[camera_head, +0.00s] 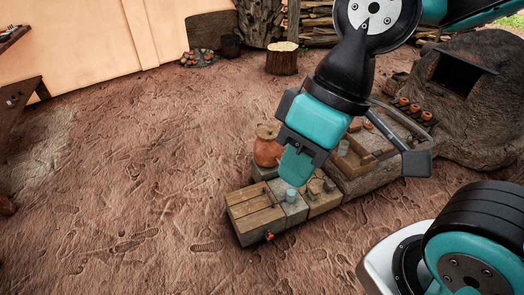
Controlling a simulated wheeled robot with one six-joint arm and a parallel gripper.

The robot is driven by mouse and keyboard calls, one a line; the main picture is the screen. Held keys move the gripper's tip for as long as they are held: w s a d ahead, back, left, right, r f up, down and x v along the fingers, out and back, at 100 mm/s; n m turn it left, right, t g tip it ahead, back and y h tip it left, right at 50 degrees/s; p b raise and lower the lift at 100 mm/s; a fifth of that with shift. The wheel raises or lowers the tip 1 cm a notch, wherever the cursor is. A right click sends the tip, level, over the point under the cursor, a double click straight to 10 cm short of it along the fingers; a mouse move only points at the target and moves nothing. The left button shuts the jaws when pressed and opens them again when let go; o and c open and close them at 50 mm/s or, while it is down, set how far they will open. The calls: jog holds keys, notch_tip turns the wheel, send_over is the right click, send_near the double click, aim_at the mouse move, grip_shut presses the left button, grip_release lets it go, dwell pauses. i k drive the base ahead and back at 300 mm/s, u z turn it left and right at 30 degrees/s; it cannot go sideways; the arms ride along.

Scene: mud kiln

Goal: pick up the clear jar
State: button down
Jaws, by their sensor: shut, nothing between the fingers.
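A small clear, bluish jar (291,195) stands on a pale block of the low bench, just below my gripper in the picture. Another small clear vessel (343,148) shows farther back, to the right of my gripper. I cannot tell which one the task means. My gripper (294,167) points down over the low bench (258,217) and is shut and empty. It looks close to the nearer jar, but the gap between them is hard to judge. My gripper hides part of the bench behind it.
A round orange clay pot (267,150) stands just left of my gripper. Small orange pots (415,107) line a ledge by the mud kiln (480,100) at right. A tree stump (282,62) stands at the back. The muddy ground at left is mostly clear.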

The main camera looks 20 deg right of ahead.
aim_at(291, 194)
jog(key=u, duration=1)
jog(key=i, duration=1.2)
jog(key=z, duration=1.6)
jog(key=i, duration=0.5)
jog(key=u, duration=0.05)
